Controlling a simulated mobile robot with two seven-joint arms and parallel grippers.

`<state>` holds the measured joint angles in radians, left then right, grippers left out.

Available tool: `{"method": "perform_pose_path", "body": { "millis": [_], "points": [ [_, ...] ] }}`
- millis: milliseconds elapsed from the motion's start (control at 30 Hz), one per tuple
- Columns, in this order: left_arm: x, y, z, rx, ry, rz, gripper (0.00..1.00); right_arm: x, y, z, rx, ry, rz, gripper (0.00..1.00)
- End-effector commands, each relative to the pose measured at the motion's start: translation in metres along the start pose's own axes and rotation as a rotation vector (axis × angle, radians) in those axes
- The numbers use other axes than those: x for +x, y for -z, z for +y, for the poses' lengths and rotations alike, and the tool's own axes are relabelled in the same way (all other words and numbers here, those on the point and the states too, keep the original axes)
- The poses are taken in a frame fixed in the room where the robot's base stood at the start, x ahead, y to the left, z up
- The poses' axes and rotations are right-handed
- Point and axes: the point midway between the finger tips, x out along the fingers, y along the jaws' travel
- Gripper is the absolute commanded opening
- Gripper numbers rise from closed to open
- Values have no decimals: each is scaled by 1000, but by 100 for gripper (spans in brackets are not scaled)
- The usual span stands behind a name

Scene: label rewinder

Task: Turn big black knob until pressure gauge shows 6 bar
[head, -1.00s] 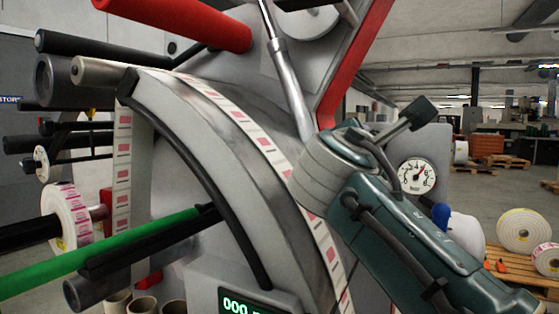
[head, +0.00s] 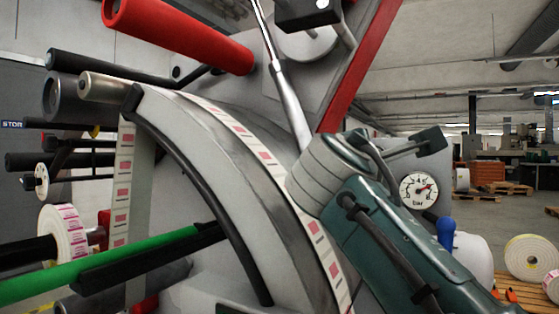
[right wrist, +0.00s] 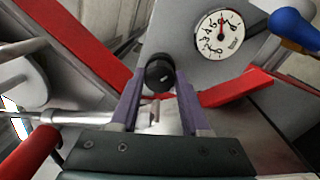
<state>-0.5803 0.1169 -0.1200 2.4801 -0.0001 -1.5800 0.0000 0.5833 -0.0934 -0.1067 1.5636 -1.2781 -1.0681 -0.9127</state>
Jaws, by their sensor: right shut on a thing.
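The pressure gauge (head: 418,190) is a round white dial marked bar, with a red needle pointing right and slightly up in the head view. It also shows in the right wrist view (right wrist: 220,36), tilted; I cannot read an exact value. The black knob (right wrist: 159,74) is round with a small light mark, on the grey panel below and left of the gauge in the right wrist view. My right gripper (right wrist: 160,88) is shut on it, one purple finger on each side. In the head view my teal right arm hides the knob and fingertips. My left gripper is out of view.
A red bar (right wrist: 237,87) lies close to the right finger, and a blue-handled part (right wrist: 294,28) stands near the gauge. A curved grey guide (head: 215,150) carries the label strip (head: 255,146). Red (head: 180,35) and green (head: 100,264) rollers stick out left.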

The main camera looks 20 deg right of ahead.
Motion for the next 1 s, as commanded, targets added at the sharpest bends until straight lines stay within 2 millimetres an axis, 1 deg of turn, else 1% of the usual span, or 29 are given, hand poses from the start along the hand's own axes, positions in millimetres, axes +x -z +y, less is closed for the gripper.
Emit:
{"method": "perform_pose_path", "body": {
  "millis": [67,100,333,367,567,667,767,1000],
  "points": [
    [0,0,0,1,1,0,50,0,0,1,0,-2,0,0],
    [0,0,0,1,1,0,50,0,0,1,0,-2,0,48],
    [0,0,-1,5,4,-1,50,0,0,1,-1,-2,0,74],
    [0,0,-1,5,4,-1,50,0,0,1,-1,-1,0,76],
    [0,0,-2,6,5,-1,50,0,0,0,-1,-1,0,76],
    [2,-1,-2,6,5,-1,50,-5,1,-1,-1,-1,1,76],
    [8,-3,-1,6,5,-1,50,-18,2,-2,2,-2,3,76],
    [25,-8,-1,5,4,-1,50,-67,2,-4,3,0,5,76]
  ]
}}
